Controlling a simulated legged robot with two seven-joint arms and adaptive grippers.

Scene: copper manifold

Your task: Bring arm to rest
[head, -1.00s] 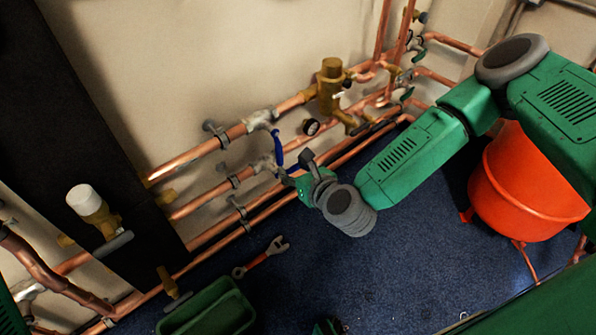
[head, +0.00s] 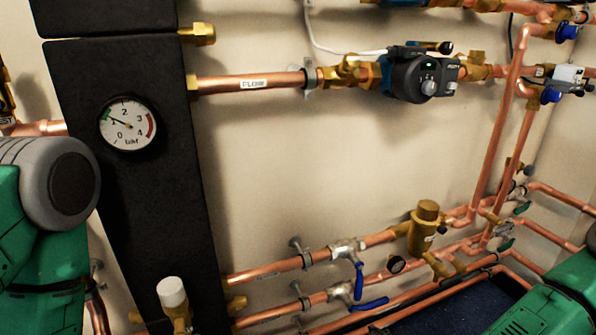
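Green and grey links of my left arm (head: 45,240) fill the left edge, in front of the black panel. Its gripper is out of the picture. A green link of my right arm (head: 560,300) shows in the lower right corner. I cannot make out its gripper; a small dark shape at the bottom edge, below the blue valve levers, is too cut off to tell. The upper blue lever (head: 359,280) hangs down from its valve, and the lower blue lever (head: 370,304) points to the right. No object is seen in either hand.
A black panel (head: 160,220) with a pressure gauge (head: 128,123) stands at the left. Copper pipes (head: 265,270) run along the wall, with a brass fitting (head: 424,228) and a pump (head: 418,75). A white-capped valve (head: 173,295) sticks out low. The wall's middle is bare.

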